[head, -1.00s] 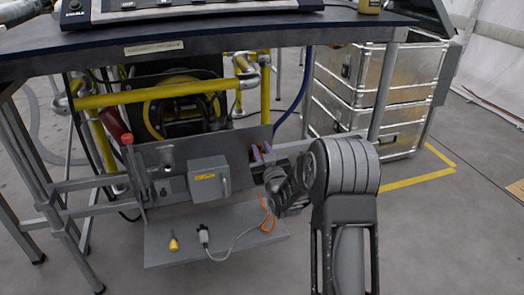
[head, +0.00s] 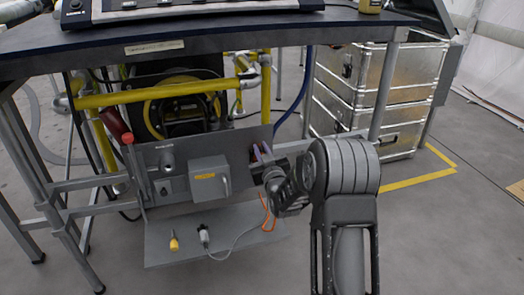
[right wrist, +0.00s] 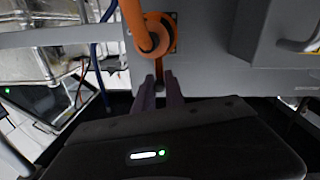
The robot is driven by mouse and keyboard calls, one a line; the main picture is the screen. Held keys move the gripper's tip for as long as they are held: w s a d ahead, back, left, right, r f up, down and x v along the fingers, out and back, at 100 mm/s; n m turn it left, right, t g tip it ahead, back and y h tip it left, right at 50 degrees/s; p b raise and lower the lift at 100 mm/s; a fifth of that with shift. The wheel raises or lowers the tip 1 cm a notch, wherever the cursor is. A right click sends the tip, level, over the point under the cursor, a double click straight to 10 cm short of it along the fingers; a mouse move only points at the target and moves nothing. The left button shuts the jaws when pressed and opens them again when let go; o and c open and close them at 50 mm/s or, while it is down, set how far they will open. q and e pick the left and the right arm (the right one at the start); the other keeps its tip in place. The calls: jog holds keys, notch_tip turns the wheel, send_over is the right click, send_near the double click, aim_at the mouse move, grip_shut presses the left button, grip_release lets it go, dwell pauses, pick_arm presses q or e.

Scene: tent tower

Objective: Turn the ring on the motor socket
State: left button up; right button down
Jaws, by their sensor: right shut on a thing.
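My right gripper (head: 263,154) reaches the right end of the grey upright panel (head: 243,148) under the table. In the right wrist view its two purplish fingers (right wrist: 158,94) are shut on a narrow piece below a round orange ring (right wrist: 154,38). An orange strip runs from the ring down between the fingertips. The ring sits on a dark square socket (right wrist: 172,20) on the panel, and a thick orange cable (right wrist: 132,14) joins it. In the head view my gripper and wrist hide the ring and socket. My left gripper is not in view.
A grey box (head: 208,184) with a yellow label is fixed on the panel left of my gripper. A yellow plug (head: 174,242), a grey plug (head: 204,236) and an orange cable (head: 268,216) are on the lower plate (head: 160,256). Metal cases (head: 402,97) stand at right.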

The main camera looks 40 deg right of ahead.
jog(key=n, duration=0.1)
jog(key=a+n+b, duration=0.1)
jog(key=n, duration=0.1)
jog(key=a+f+n, duration=0.1)
jog(key=n, duration=0.1)
jog(key=shift+w+a+b, duration=0.1)
jog(key=shift+w+b, duration=0.25)
jog(key=shift+b, duration=0.05)
jog(key=n, duration=0.1)
jog(key=a+f+n, duration=0.1)
jog(key=n, duration=0.1)
jog(key=n+b, duration=0.1)
jog(key=shift+w+a+f+n+t, duration=0.15)
jog(key=shift+w+a+n+t, duration=0.15)
jog(key=shift+a, duration=0.1)
jog(key=n, duration=0.1)
jog(key=f+n, duration=0.1)
jog(key=n, duration=0.1)
jog(key=a+f+n, duration=0.1)
jog(key=shift+w+n+y+b, duration=0.2)
jog(key=shift+n+y+b, duration=0.1)
jog(key=shift+a+f+n, duration=0.1)
jog(key=shift+f+n, duration=0.35)
jog(key=shift+n, duration=0.5)
jog(key=shift+f+n, duration=0.4)
jog(key=shift+n, duration=0.55)
jog(key=c, duration=1.4)
grip_release()
jog(key=shift+f, duration=0.1)
jog(key=shift+c, duration=0.2)
